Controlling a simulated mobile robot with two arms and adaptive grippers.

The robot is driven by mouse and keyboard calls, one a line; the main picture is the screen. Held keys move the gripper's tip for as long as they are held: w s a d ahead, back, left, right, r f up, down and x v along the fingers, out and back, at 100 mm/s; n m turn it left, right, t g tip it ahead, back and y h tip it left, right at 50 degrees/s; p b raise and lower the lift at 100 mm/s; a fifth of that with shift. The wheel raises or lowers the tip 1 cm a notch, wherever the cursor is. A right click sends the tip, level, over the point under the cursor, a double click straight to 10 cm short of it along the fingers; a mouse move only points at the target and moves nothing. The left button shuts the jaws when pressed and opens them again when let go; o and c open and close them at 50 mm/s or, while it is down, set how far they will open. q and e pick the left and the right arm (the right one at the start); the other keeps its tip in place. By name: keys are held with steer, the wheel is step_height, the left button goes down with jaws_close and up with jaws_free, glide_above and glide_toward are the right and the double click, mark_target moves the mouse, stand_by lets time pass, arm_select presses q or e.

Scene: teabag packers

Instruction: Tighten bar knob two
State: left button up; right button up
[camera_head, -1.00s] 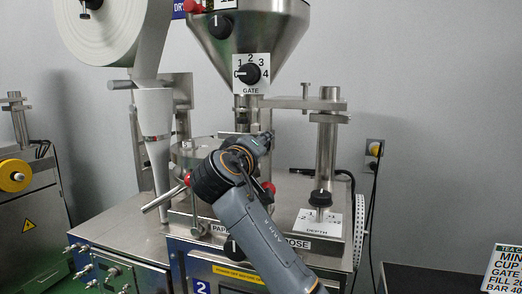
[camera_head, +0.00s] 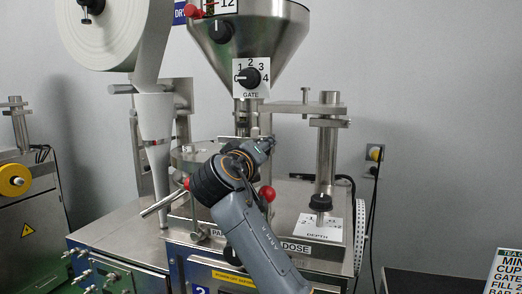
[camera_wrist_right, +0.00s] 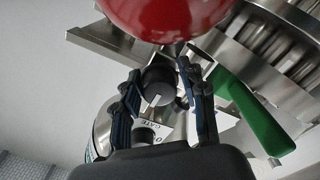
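My right arm rises from the bottom of the head view, with its far end (camera_head: 262,147) in front of the packer's neck below the hopper. The fingers are too small to read there. In the right wrist view my right gripper (camera_wrist_right: 160,95) has its two fingers apart, and a black round knob (camera_wrist_right: 158,84) with a white pointer line shows between them. A gap shows at the left finger; whether the right finger touches the knob is unclear. I cannot tell whether this is bar knob two; no bar label is readable. My left gripper is in neither current view.
A red ball (camera_wrist_right: 165,15) is very close above the fingers in the wrist view, and a green handle (camera_wrist_right: 255,115) lies to the right. The gate dial (camera_head: 248,77) sits on the hopper (camera_head: 285,35). A depth knob (camera_head: 320,202) stands right of my arm.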

steer(key=shift+o, duration=0.3)
steer(key=shift+r, duration=0.15)
step_height(320, 180, up, 9)
steer(key=shift+s, duration=0.1)
steer(key=shift+r, duration=0.4)
